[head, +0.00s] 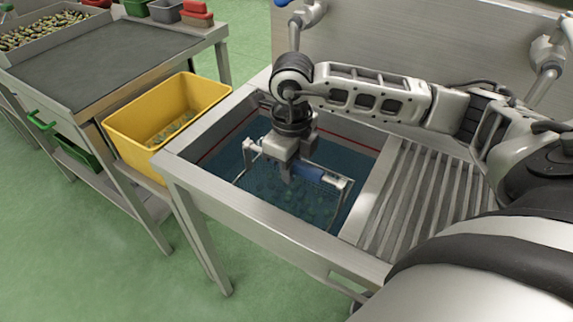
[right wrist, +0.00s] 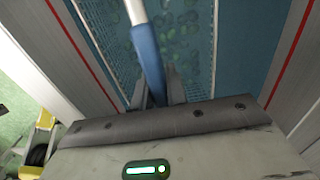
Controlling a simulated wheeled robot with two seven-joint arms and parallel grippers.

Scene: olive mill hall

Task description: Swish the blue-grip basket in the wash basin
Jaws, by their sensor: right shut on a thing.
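The wash basin (head: 214,208) is a steel sink with blue water and a red line along its inner walls; the line also shows in the right wrist view. The blue-grip basket (head: 341,190) is in the basin, its mesh body under the water with green olives or leaves inside. Its handle with the blue grip (right wrist: 146,52) stands above the water. My right gripper (head: 288,175) is over the basin, pointing down, shut on the blue grip. In the right wrist view its fingers (right wrist: 160,90) close around the grip. My left gripper is not in view.
A yellow crate (head: 122,140) with some green pieces inside stands left of the basin. A ribbed drainboard (head: 415,205) lies to the right. A steel backsplash (head: 400,45) with taps rises behind. A cart with a dark top (head: 110,58) stands at far left.

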